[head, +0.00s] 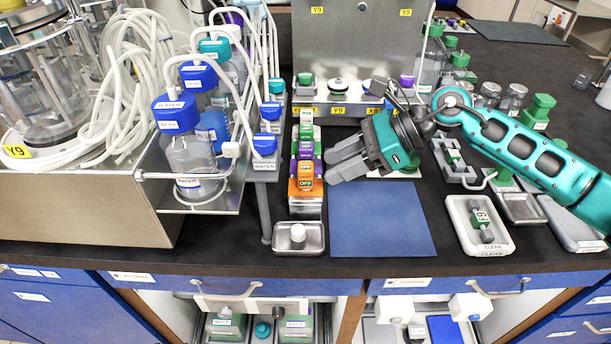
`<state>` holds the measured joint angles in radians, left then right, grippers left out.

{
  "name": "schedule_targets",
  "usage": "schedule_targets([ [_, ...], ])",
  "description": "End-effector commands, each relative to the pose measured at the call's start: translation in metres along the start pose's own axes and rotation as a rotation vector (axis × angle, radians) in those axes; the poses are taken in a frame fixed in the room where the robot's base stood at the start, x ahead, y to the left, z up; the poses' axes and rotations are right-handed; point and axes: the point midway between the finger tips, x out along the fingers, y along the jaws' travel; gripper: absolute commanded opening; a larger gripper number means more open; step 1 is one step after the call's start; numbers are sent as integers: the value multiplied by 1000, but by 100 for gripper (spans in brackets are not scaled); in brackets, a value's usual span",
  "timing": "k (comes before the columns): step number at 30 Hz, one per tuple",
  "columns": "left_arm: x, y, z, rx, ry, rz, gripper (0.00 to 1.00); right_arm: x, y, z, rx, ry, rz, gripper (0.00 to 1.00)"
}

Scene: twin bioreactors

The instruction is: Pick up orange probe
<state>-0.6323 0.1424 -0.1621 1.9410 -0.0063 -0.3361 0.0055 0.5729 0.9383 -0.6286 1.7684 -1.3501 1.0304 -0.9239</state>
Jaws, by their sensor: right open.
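An orange block (305,184) with an "OFF" label sits at the front end of a row of green, purple and orange blocks left of the blue mat. It is the clearest orange thing in view, but I cannot tell whether it is the orange probe. My right gripper (328,168) reaches in from the right. Its grey fingers point left, are open with nothing seen between them, and end just right of the row, above the back edge of the mat. My left gripper is not in view.
The blue mat (380,220) is bare. A small metal tray (298,239) with a white knob stands before the row. A white "CLEAN" tray (489,246) is at right. Water bottles on a shelf (210,204) and coiled tubing (118,80) crowd the left.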

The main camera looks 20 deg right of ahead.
Motion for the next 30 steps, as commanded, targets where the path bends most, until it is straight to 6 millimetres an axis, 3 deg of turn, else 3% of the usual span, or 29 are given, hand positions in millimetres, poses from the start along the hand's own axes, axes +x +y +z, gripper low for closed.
schedule_targets([
  [10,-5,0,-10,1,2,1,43,45,2,7,2,-2,3,43],
  [20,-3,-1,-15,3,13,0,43,52,1,6,1,0,1,43],
  [30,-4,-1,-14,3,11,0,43,52,1,6,1,-1,1,10],
])
